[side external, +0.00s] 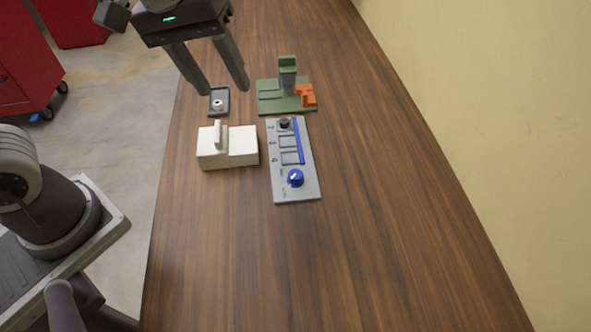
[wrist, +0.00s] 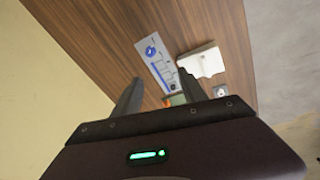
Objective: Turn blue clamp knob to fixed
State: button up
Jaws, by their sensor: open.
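The blue clamp knob (side external: 295,178) sits at the near end of a grey panel (side external: 297,195) with several square slots and a blue bar along its right side. A white line marks the knob's top, but the labels around it are too small to read. The knob also shows in the wrist view (wrist: 151,51), at the far end of the panel. My gripper (side external: 228,90) is open and empty. It is raised above the far part of the table, beyond the panel and well away from the knob.
A white box with a raised handle (side external: 240,150) stands left of the panel. A dark tray with a small round part (side external: 218,104) lies behind it. A green fixture (side external: 270,98) with an orange piece (side external: 306,95) stands behind the panel. The near and right table areas are clear.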

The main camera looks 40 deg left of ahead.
jog(key=w+d+f+n+g, duration=0.1)
jog(key=w+d+f+n, duration=0.15)
jog(key=w+f, duration=0.2)
jog(key=n+g+y, duration=0.1)
jog(key=n, duration=0.2)
send_near(296, 175)
jog(key=shift+n+g, duration=0.3)
jog(key=shift+n, duration=0.05)
jog(key=f, duration=0.9)
jog(key=shift+w+d, duration=0.1)
jog(key=shift+w, duration=0.15)
grip_shut()
